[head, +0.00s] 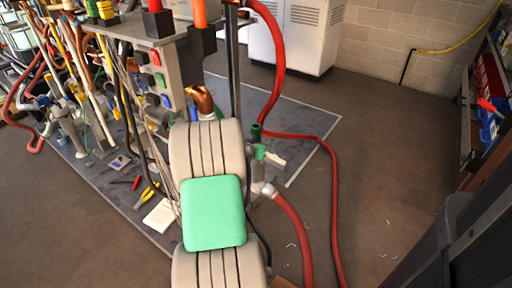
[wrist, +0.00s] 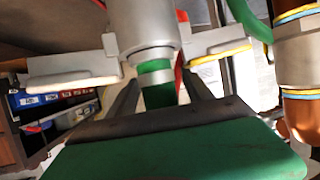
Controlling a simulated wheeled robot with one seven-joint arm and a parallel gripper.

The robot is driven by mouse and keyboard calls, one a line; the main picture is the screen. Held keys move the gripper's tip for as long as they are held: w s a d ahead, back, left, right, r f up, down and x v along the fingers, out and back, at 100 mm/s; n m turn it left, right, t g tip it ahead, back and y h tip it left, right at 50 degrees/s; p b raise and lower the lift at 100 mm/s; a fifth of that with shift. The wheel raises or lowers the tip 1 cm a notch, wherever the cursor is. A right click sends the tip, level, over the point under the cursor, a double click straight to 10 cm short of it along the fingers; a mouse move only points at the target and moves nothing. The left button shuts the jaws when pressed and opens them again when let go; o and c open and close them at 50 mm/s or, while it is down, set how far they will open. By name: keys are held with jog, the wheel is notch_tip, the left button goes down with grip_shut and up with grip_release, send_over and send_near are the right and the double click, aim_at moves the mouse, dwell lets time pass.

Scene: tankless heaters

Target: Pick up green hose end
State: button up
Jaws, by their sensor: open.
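In the wrist view a short green cylinder (wrist: 157,69) with a pale grey band, which looks like the green hose end, joins a thick grey fitting (wrist: 142,28). My gripper (wrist: 160,88) is open, with one dark finger on each side of this green piece. I cannot tell whether either finger touches it. My gripper's green body fills the bottom of the wrist view. In the head view a dark green piece (head: 256,132) stands just right of my arm, above a light green part with a white lever. My arm hides my fingers there.
A red hose (head: 331,190) runs along the floor on the right. Copper pipe (wrist: 303,112) is close at the right of the wrist view. A crowded pipe rack (head: 150,60) stands left of my arm. White cabinets (head: 300,35) stand behind; open floor lies right.

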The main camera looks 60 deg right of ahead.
grip_shut()
dwell(0.5)
